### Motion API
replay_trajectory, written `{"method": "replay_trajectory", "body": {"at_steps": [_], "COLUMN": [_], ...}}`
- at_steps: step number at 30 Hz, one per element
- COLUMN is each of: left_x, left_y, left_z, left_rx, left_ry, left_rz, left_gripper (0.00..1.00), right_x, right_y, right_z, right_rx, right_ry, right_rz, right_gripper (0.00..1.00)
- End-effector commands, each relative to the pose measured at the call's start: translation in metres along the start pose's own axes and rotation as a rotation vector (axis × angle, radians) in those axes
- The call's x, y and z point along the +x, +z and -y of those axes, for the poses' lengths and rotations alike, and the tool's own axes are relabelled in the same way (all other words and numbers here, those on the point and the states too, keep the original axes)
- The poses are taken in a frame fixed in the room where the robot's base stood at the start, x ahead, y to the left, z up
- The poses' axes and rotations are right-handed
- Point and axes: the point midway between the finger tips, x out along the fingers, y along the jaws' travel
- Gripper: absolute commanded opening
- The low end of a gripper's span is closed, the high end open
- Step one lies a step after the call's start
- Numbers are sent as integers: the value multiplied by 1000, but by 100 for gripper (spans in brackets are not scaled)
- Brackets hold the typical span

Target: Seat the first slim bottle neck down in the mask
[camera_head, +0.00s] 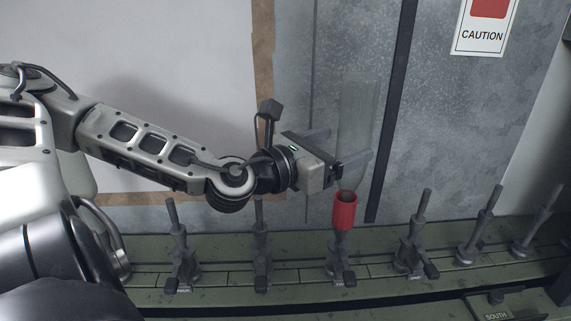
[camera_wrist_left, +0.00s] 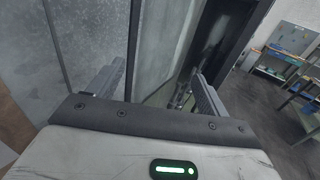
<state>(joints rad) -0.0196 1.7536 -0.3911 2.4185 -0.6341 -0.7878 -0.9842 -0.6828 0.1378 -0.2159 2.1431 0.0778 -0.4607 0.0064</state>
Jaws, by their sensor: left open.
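A slim, clear bottle (camera_head: 358,110) stands upright, neck down, over the red mask (camera_head: 345,211). Its neck meets the mask's open top; how deep it sits is hard to tell. The mask is on a spindle in the middle of the row. My left gripper (camera_head: 350,142) is open, with one finger on each side of the bottle's lower part. In the left wrist view, the spread fingers (camera_wrist_left: 158,72) have a pale, see-through surface between them, which looks like the bottle (camera_wrist_left: 163,45). My right gripper is out of view.
Several bare grey spindles (camera_head: 413,240) stand left and right of the mask on a green rail (camera_head: 300,276). A grey metal wall with a dark vertical strip (camera_head: 391,110) and a caution sign (camera_head: 484,25) rises behind. Nothing stands right of the bottle at gripper height.

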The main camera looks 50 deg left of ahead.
Motion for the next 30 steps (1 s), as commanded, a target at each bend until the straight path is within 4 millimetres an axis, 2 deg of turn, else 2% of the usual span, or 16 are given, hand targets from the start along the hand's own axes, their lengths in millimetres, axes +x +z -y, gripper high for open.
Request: {"method": "replay_trajectory", "body": {"at_steps": [4, 6, 10, 18, 23, 30], "left_x": [-23, -33, -53, -92, -102, -103], "left_y": [3, 8, 10, 4, 2, 1], "left_z": [-1, -2, 0, -1, -1, 0], "left_rx": [6, -3, -8, -5, -6, -5], "left_ry": [2, 6, 3, 5, 4, 3], "left_rz": [-1, -5, -3, -4, 0, 2], "left_gripper": [78, 78, 78, 78, 78, 78], "right_x": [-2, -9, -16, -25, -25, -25], "right_y": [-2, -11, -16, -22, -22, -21], "right_z": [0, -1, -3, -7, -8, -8], "right_rx": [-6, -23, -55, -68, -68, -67], "right_ry": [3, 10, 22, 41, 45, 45], "right_rz": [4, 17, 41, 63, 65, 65], "right_gripper": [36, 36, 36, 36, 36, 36]}}
